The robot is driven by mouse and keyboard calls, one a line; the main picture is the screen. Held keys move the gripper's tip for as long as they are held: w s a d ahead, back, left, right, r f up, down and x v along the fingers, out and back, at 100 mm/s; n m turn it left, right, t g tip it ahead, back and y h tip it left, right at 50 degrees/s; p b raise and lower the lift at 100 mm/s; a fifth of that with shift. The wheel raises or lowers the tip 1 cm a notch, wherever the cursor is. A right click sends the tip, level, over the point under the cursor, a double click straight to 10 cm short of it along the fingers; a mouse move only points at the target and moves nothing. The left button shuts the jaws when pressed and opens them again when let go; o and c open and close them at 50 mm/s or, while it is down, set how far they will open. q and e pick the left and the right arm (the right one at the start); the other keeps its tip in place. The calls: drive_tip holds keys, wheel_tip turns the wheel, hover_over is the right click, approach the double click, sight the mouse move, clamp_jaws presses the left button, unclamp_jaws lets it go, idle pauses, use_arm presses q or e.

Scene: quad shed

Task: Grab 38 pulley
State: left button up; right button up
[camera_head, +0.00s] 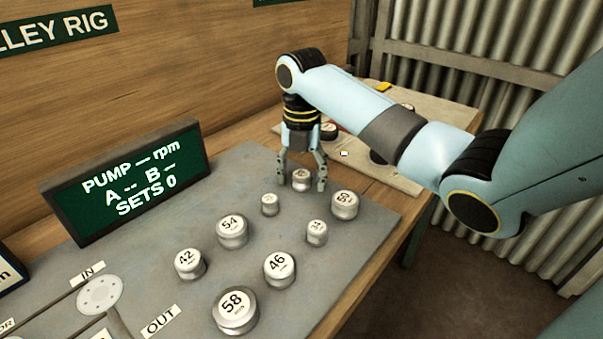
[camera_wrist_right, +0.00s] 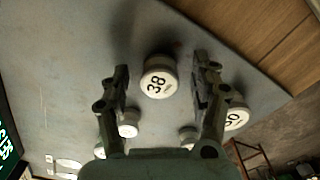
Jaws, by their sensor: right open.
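The 38 pulley (camera_wrist_right: 157,80), a small metal cylinder with a white top marked 38, stands upright on the grey board. In the head view it (camera_head: 301,180) sits between the fingers of my right gripper (camera_head: 302,185), which points down and is open. In the right wrist view the pulley lies between and slightly beyond the two fingertips of the gripper (camera_wrist_right: 164,78), with visible gaps on both sides. My left gripper is not in view.
The 50 pulley (camera_head: 344,204) stands close to the right, a smaller pulley (camera_head: 270,204) close to the left. The 54 (camera_head: 232,231), 46 (camera_head: 279,268), 42 (camera_head: 189,263) and 58 (camera_head: 235,310) pulleys stand nearer. A green display (camera_head: 127,180) reads SETS 0.

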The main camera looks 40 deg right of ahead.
drive_tip(key=c, duration=1.3)
drive_tip(key=shift+o, duration=0.2)
